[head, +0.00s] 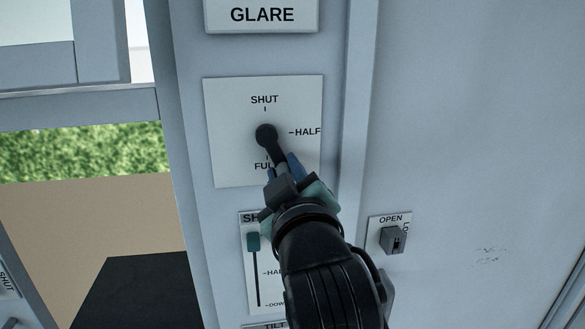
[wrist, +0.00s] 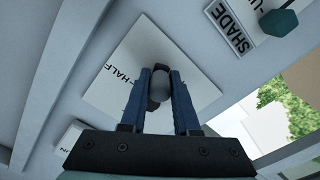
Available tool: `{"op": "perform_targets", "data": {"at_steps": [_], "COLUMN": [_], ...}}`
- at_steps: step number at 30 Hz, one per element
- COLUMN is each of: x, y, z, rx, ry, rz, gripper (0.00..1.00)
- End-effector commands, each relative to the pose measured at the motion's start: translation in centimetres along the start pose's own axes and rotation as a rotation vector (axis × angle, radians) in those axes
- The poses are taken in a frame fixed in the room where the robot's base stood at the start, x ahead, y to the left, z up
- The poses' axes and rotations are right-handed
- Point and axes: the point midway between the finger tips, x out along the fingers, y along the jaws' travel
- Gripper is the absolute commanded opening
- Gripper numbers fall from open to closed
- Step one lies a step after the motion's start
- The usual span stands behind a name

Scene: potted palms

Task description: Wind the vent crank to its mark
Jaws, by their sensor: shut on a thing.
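The black crank (head: 266,134) is on a white plate (head: 226,110) marked SHUT at the top, HALF at the right and FULL at the bottom. Its arm points down and slightly right, between HALF and FULL and nearer FULL. My gripper (head: 283,168) is shut on the crank's handle end and partly covers the FULL label.
A GLARE sign (head: 262,16) is above the plate. Below it is a slider (head: 253,242) with a teal knob, partly behind my arm. A small switch (head: 393,240) marked OPEN is at the right. A window opening is at the left.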

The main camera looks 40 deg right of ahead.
Motion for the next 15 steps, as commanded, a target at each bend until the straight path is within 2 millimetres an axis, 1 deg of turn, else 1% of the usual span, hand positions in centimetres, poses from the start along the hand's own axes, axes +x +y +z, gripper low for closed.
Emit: {"op": "perform_targets", "data": {"at_steps": [1,9,15], "x": [0.1,0.1,0.1], "y": [-1.1,-2.0,-2.3], "z": [0.1,-0.3,-0.6], "rx": [0.043,0.243,0.341], "ry": [-0.008,-0.01,-0.009], "rz": [-0.021,-0.02,-0.019], "gripper": [0.0,0.0,0.0]}}
